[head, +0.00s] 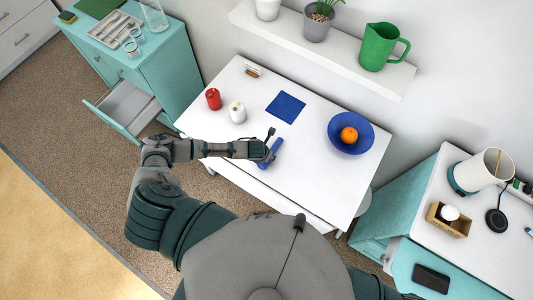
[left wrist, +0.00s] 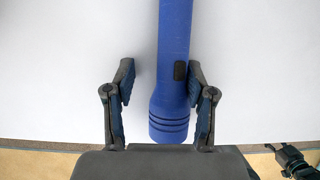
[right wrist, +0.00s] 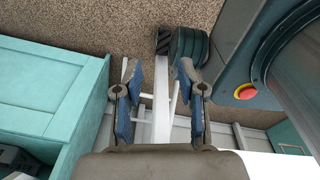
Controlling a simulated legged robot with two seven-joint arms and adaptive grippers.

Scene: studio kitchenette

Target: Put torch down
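The blue torch (left wrist: 172,60) lies on the white table (head: 320,195). In the left wrist view its wide ridged end is between the two fingers of my left gripper (left wrist: 160,88). My right gripper (right wrist: 156,85) is open and empty in the right wrist view, low beside a teal cabinet and a white table leg.
A shelf (head: 300,38) hangs above. A teal drawer (head: 124,106) stands open at left.

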